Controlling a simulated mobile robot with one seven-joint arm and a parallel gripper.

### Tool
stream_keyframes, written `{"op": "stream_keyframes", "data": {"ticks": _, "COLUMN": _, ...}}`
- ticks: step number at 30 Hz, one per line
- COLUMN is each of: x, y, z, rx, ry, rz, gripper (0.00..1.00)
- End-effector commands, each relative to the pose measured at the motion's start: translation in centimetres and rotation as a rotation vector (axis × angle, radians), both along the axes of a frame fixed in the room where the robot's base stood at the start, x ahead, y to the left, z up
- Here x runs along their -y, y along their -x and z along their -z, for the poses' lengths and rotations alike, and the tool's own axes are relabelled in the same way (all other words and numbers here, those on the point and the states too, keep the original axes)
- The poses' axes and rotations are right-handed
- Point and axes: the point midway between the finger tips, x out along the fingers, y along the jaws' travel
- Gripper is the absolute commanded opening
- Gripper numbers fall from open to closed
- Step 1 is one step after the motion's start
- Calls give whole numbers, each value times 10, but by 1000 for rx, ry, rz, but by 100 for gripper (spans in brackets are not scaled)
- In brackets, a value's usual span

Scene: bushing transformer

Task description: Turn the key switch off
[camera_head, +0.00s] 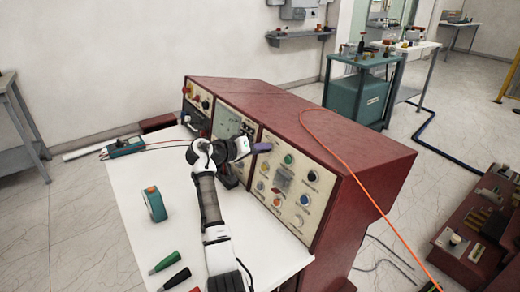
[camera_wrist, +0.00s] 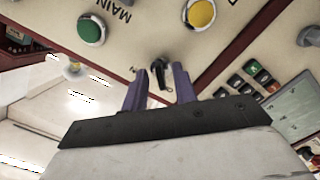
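The black key switch (camera_wrist: 160,70) sits on the cream control panel (camera_head: 288,200) of the red console, between a green button and a yellow one in the wrist view. My gripper (camera_wrist: 156,82) has its two purple fingers apart, one on each side of the key. The tips are close to the panel; I cannot tell whether they touch the key. In the head view my gripper (camera_head: 262,147) reaches the upper left of this panel, and the key is hidden behind it.
The green button (camera_wrist: 91,29) and yellow button (camera_wrist: 201,14) are close to the fingers. A white table (camera_head: 140,230) in front of the console holds a teal tape measure (camera_head: 154,204), screwdriver-like handles (camera_head: 166,263) and a multimeter (camera_head: 125,147). An orange cable (camera_head: 350,160) lies over the console.

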Motion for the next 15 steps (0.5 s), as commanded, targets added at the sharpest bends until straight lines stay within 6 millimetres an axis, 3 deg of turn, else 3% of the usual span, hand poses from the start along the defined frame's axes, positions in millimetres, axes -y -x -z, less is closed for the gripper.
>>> {"op": "stream_keyframes", "data": {"ticks": 8, "x": -20, "y": 13, "z": -4, "rx": 2, "ry": 0, "rz": -2, "gripper": 28}}
{"op": "stream_keyframes", "data": {"ticks": 15, "x": -65, "y": 42, "z": -19, "rx": 3, "ry": -1, "rz": -3, "gripper": 28}}
